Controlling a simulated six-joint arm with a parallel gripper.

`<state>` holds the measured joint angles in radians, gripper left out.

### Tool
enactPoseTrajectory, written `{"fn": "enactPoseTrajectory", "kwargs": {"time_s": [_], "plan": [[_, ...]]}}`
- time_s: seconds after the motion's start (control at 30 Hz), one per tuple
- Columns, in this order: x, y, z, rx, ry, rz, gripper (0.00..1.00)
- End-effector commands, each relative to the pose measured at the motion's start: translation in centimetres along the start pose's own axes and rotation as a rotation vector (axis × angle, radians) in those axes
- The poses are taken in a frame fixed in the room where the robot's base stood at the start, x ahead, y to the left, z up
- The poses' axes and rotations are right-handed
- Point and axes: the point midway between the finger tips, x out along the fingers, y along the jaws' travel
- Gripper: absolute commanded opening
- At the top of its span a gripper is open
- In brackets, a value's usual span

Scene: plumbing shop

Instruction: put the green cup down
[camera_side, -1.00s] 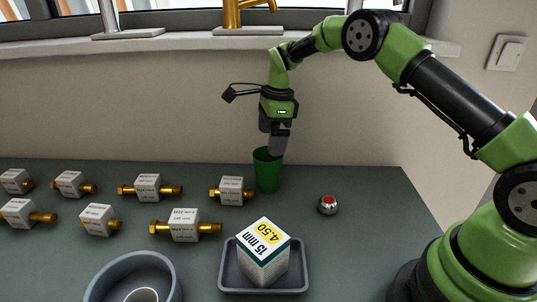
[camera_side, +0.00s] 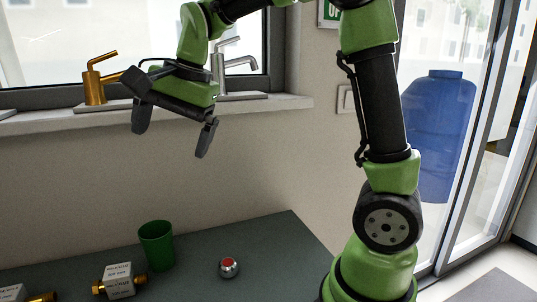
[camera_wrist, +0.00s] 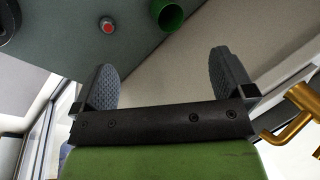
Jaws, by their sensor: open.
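The green cup (camera_side: 157,246) stands upright on the dark green tabletop, near its back edge. It also shows at the top of the wrist view (camera_wrist: 168,14). My gripper (camera_side: 170,141) is open and empty, well above the cup and apart from it, in front of the window sill. Its two grey fingers are spread wide in the wrist view (camera_wrist: 164,80), with nothing between them but wall.
A silver ball-like object with a red top (camera_side: 229,267) sits right of the cup. White-labelled brass fittings (camera_side: 118,281) lie to the left. A gold tap (camera_side: 95,82) and a chrome tap (camera_side: 232,66) stand on the sill (camera_side: 60,122) near my gripper.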

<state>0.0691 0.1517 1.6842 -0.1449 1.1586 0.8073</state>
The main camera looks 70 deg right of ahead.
Motion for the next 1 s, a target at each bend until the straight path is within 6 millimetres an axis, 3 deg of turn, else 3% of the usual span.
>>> {"fn": "enactPoseTrajectory", "kwargs": {"time_s": [0.03,0.2,0.4,0.5,0.67,1.0], "plan": [[-1.7,1.4,1.1,-0.092,0.008,-0.037,1.00],[-4.8,6.7,4.3,-0.430,0.052,-0.139,1.00],[-5.5,12.4,6.8,-0.750,0.125,-0.226,1.00],[-5.2,14.1,7.4,-0.846,0.152,-0.249,1.00],[-5.0,15.1,7.8,-0.912,0.171,-0.261,1.00],[-4.9,15.1,7.8,-0.914,0.170,-0.261,1.00]]}}
